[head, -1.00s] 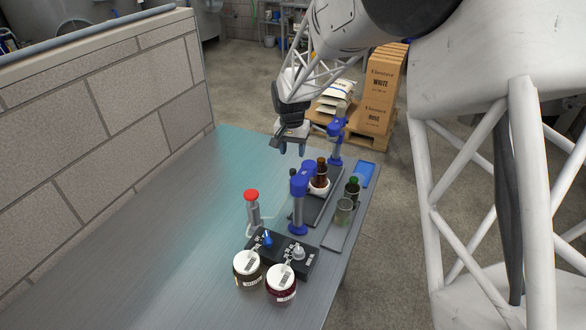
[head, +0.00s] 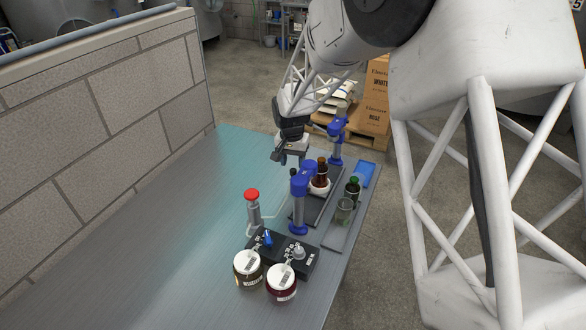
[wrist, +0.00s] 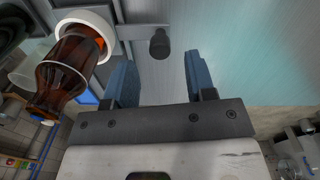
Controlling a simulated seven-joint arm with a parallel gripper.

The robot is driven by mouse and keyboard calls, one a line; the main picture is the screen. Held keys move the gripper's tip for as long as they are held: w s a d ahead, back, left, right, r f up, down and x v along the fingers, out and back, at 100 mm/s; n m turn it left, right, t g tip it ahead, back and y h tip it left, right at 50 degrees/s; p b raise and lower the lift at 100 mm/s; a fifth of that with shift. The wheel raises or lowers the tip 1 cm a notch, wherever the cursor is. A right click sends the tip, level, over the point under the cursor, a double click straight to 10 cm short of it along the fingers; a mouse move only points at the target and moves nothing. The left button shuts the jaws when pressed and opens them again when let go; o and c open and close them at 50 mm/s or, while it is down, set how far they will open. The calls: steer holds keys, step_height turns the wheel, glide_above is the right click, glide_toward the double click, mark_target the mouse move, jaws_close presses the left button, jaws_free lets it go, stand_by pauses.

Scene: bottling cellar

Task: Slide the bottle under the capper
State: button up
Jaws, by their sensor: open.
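The brown bottle (head: 321,170) stands in a white ring-shaped holder (head: 320,187) on a dark track (head: 313,208) between two blue posts. The nearer blue post (head: 298,205) has an arm reaching toward the bottle; the farther one (head: 337,140) stands behind. I cannot tell which is the capper. My gripper (head: 289,159) is open and empty, left of the bottle. In the wrist view, a dark knob (wrist: 159,43) on a rod from the holder (wrist: 96,24) shows in the gap between my fingers (wrist: 156,80), apart from both. The bottle (wrist: 68,65) is at the upper left there.
A green bottle (head: 353,186), a clear glass (head: 344,211) and a blue tray (head: 367,173) are on the right. The table's left side is clear.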

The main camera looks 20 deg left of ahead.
mark_target(293, 169)
steer(key=shift+f, duration=1.7)
jaws_close()
